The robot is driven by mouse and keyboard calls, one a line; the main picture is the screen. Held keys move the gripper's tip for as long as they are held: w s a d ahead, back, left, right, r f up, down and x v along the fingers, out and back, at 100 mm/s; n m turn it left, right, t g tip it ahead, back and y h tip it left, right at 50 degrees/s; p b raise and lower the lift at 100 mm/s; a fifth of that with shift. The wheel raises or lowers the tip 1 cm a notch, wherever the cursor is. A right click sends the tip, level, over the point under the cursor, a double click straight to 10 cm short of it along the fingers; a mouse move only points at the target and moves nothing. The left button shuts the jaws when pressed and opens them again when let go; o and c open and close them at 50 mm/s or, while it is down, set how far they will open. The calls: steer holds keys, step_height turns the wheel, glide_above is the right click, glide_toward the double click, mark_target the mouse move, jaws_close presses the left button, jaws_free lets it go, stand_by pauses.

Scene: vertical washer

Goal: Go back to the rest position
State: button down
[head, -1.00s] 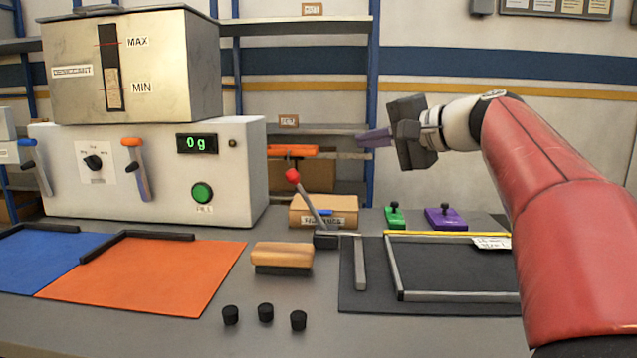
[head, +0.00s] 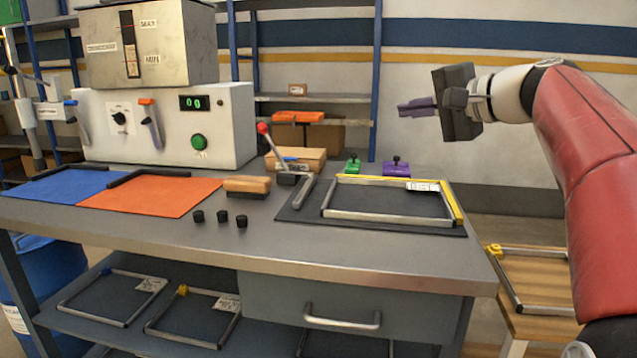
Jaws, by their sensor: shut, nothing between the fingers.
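My gripper (head: 408,108) is held in the air at the upper right, level, with its fingers pointing left. Its purple fingers are shut and nothing is between them. My red arm reaches in from the right edge. The gripper is above and behind the workbench (head: 380,252), apart from everything on it.
The bench bears a dispenser (head: 232,128), orange mat (head: 150,195), blue mat (head: 58,186), brush (head: 247,186), several black caps, and a frame (head: 390,218) on a black pad. A stool (head: 540,282) with another frame stands at right. More frames lie on the lower shelf.

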steer(key=s+f+n+g+h, duration=0.3)
steer(key=s+f+n+h, duration=0.1)
steer(key=s+f, duration=1)
steer(key=s+f+n+g+h, duration=0.3)
steer(key=s+f+h, duration=0.3)
steer(key=s+f, duration=0.9)
step_height(320, 180, down, 6)
steer(key=shift+f+n, duration=0.15)
steer(key=shift+n, duration=0.25)
steer(key=shift+a, duration=0.1)
